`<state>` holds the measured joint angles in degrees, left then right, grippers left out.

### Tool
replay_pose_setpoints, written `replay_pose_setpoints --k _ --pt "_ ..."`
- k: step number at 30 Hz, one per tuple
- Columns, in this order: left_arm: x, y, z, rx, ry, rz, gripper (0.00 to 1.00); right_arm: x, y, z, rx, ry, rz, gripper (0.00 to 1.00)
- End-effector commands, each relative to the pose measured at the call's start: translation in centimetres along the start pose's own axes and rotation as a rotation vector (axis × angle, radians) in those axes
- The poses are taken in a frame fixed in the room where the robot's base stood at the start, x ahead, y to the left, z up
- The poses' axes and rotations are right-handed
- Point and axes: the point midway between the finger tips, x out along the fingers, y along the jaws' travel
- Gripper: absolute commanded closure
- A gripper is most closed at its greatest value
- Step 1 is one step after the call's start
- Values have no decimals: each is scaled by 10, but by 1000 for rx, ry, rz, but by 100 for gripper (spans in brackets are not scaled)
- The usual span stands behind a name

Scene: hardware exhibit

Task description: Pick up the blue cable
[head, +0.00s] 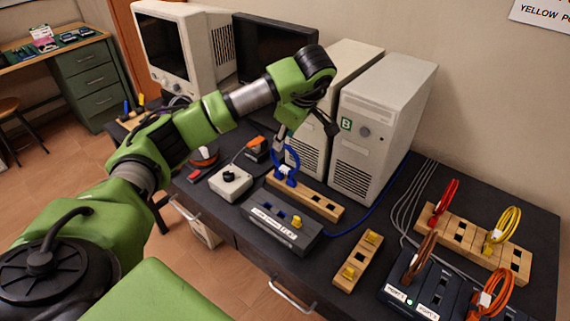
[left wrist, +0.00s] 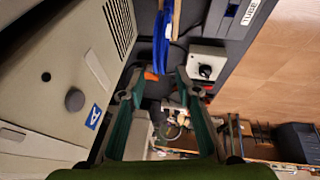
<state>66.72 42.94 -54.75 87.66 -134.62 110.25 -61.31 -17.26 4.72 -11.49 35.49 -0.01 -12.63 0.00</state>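The blue cable (head: 287,172) stands as an upright loop at the left end of a wooden socket strip (head: 318,203). In the left wrist view the blue cable (left wrist: 161,42) shows near the top middle, beyond the fingertips and roughly in line with the gap between them. My left gripper (head: 306,133) is open and empty, just above the cable's loop in the head view. Its two fingers (left wrist: 158,75) are spread wide in the left wrist view. I cannot tell whether a finger touches the cable. My right gripper is in neither view.
Two computer towers (head: 383,125) stand close behind the cable. A dark switch box (head: 280,232) and a white box with a black knob (head: 231,182) are in front. More strips with red and yellow cables (head: 503,230) lie right. A blue line runs along the dark tabletop.

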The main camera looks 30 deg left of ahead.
Motion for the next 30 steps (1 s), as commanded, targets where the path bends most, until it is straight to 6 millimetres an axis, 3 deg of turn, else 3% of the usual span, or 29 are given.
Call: replay_pose_setpoints --k 5,13,22,25,26,30 --pt "12 0 0 0 -2 -4 70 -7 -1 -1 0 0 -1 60" --pt "50 1 0 -1 -2 -2 70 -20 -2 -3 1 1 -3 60" --pt "56 2 0 0 -2 1 70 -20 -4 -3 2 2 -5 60" --pt "56 2 0 0 -2 1 96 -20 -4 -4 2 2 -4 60" --pt "56 2 0 0 -2 1 100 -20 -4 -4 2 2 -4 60" --pt "56 2 0 0 -1 2 100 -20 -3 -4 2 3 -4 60"
